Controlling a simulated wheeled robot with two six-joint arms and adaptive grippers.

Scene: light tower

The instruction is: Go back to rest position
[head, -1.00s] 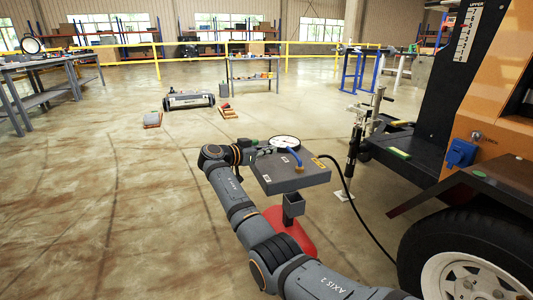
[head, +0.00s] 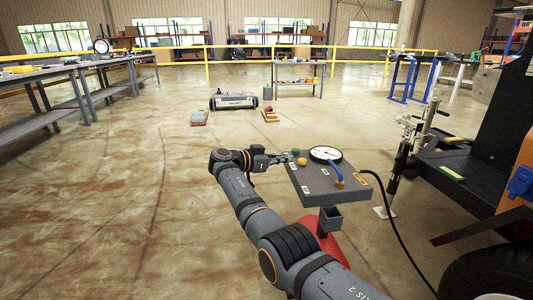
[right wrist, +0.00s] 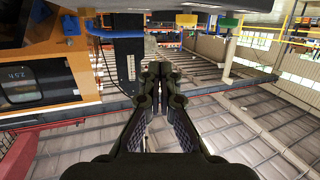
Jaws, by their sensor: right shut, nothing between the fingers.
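My right gripper (head: 284,157) is at the left edge of a grey control box in the head view. It is shut and empty, its fingertips together in the right wrist view (right wrist: 160,72). The grey control box (head: 311,190) has a round white gauge (head: 325,154), a green button (head: 302,162) and a yellow one on top. A blue hose piece runs from the gauge to a brass fitting. The fingertips are close to the buttons; I cannot tell whether they touch. My left gripper is not in view.
The light tower trailer (head: 515,170) with its wheel stands at the right. A black cable (head: 394,222) runs from the box to the floor. Workbenches (head: 62,75) stand at the left. A yellow railing (head: 207,62) crosses the back. The floor at left is clear.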

